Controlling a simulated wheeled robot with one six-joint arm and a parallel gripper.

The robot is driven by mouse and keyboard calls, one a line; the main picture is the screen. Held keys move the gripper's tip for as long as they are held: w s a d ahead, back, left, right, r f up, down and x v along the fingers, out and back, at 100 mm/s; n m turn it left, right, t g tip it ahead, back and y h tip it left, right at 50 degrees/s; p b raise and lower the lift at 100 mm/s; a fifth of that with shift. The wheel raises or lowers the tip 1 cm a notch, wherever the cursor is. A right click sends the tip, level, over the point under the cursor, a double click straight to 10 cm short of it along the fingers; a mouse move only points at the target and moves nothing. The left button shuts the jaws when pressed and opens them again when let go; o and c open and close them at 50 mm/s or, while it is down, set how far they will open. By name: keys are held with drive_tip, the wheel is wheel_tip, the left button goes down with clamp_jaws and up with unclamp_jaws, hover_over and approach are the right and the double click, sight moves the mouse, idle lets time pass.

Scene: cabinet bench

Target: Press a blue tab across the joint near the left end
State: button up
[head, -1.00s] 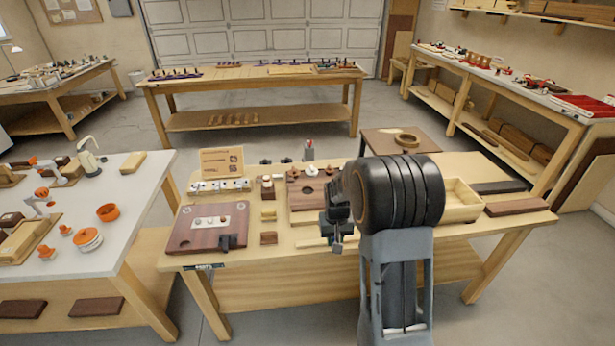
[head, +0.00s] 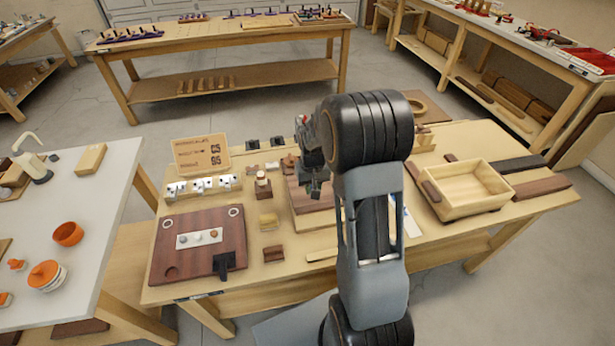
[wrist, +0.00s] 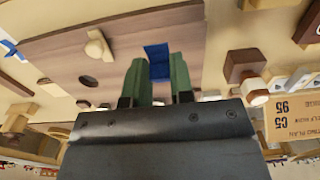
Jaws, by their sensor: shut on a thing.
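A small blue tab (wrist: 158,60) is between the green fingers of my gripper (wrist: 157,72) in the wrist view. The gripper is shut on it. In the head view my gripper (head: 315,187) hangs over the dark brown board (head: 313,217) in the middle of the bench; the tab cannot be made out there. The board also fills much of the wrist view (wrist: 115,42), with a round hole and a light wooden knob on it. I cannot clearly tell where the joint is. A blue strip on white (wrist: 12,50) shows at the wrist view's left edge.
A reddish-brown panel (head: 190,258) with a white strip and black bracket lies at the bench's left. Small wooden blocks (head: 269,220) stand between it and the board. A planning sign (head: 201,153) stands behind. An open wooden tray (head: 468,205) sits at right.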

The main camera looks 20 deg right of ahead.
sight(313, 205)
drive_tip(key=shift+f+b, duration=2.25)
drive_tip(key=shift+f, duration=0.9)
drive_tip(key=shift+s, duration=0.1)
drive_tip(key=shift+o, duration=1)
drive_tip(key=c, duration=0.3)
drive_tip(key=shift+s+f+b, duration=0.1)
drive_tip(key=shift+f+b, duration=0.3)
drive_tip(key=shift+f, duration=0.05)
